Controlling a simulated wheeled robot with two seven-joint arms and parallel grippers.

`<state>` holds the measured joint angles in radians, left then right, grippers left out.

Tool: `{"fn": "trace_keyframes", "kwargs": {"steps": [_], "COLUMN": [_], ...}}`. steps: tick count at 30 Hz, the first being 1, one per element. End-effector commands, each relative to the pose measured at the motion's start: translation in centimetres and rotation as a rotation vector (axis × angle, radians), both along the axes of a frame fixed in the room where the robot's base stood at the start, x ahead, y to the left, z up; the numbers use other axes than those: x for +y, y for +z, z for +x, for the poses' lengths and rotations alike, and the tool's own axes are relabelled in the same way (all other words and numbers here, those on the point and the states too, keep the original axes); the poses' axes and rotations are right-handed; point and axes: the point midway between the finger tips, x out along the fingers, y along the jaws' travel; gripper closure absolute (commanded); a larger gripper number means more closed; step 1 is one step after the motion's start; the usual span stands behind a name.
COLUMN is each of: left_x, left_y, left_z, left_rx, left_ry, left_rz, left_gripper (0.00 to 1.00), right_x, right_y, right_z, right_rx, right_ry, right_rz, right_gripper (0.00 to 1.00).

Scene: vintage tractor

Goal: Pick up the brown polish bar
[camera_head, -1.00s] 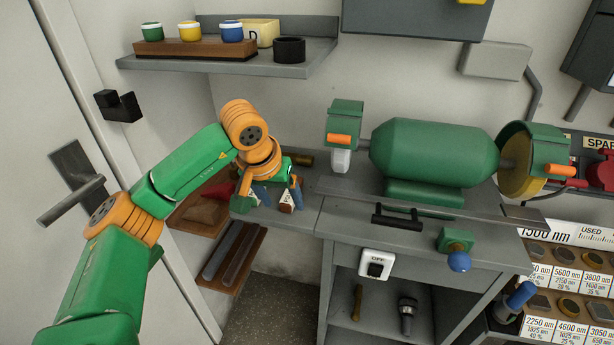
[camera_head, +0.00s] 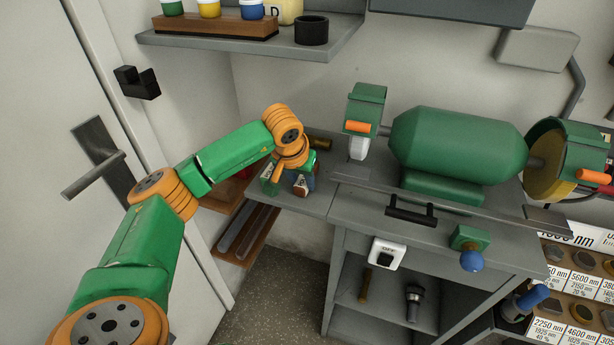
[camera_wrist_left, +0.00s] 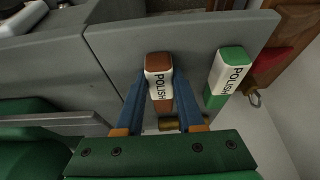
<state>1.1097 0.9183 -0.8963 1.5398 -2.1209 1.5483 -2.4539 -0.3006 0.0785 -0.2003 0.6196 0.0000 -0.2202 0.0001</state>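The brown polish bar (camera_wrist_left: 158,82), brown at its ends with a white POLISH label, lies between the two blue fingertips of my left gripper (camera_wrist_left: 160,84) in the wrist view. The fingers lie against its two sides, so the gripper looks shut on it. In the head view my left gripper (camera_head: 303,182) is low over the left end of the grey bench, its wrist hiding part of the bar (camera_head: 301,190). I cannot tell whether the bar is touching the bench top. My right gripper is not in view.
A green-and-white polish bar (camera_wrist_left: 228,76) stands close to the right in the wrist view. The green grinder (camera_head: 455,148) sits on the bench (camera_head: 340,197) to the right. A wall shelf (camera_head: 250,42) hangs above; a wooden tray (camera_head: 246,236) is lower left.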

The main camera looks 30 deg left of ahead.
Motion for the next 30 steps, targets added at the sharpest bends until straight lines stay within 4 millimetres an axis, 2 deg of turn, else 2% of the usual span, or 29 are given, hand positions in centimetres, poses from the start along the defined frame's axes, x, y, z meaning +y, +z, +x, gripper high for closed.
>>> {"fn": "trace_keyframes", "kwargs": {"steps": [1, 3, 4, 13, 17, 21, 27, 29, 30], "left_x": [0.0, 0.0, 0.0, 0.0, 0.0, -0.3, -3.6, -5.0, -5.8], "left_y": [0.0, 0.0, 0.0, 0.1, 0.8, 3.5, 9.0, 9.6, 10.6], "left_z": [0.0, 0.0, 0.0, 0.0, 0.1, -0.1, -3.3, -4.7, -5.6], "left_rx": [0.000, 0.000, 0.000, 0.000, -0.004, -0.009, -0.011, -0.010, -0.010], "left_ry": [0.000, 0.000, 0.000, 0.001, 0.001, 0.000, -0.006, -0.009, -0.007], "left_rz": [0.000, 0.000, 0.000, 0.000, 0.000, -0.001, 0.002, 0.002, 0.006], "left_gripper": [0.79, 0.98, 1.00, 1.00, 1.00, 1.00, 1.00, 1.00, 1.00], "right_x": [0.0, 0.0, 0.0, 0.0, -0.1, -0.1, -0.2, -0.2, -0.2], "right_y": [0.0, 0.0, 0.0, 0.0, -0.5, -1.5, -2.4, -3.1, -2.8], "right_z": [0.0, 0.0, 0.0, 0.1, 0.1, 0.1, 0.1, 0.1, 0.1], "right_rx": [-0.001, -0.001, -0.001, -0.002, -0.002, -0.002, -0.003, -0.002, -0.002], "right_ry": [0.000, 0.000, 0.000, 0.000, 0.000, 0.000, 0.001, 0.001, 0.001], "right_rz": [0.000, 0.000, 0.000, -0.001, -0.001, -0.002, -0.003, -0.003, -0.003], "right_gripper": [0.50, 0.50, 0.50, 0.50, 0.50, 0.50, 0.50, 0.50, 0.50]}}
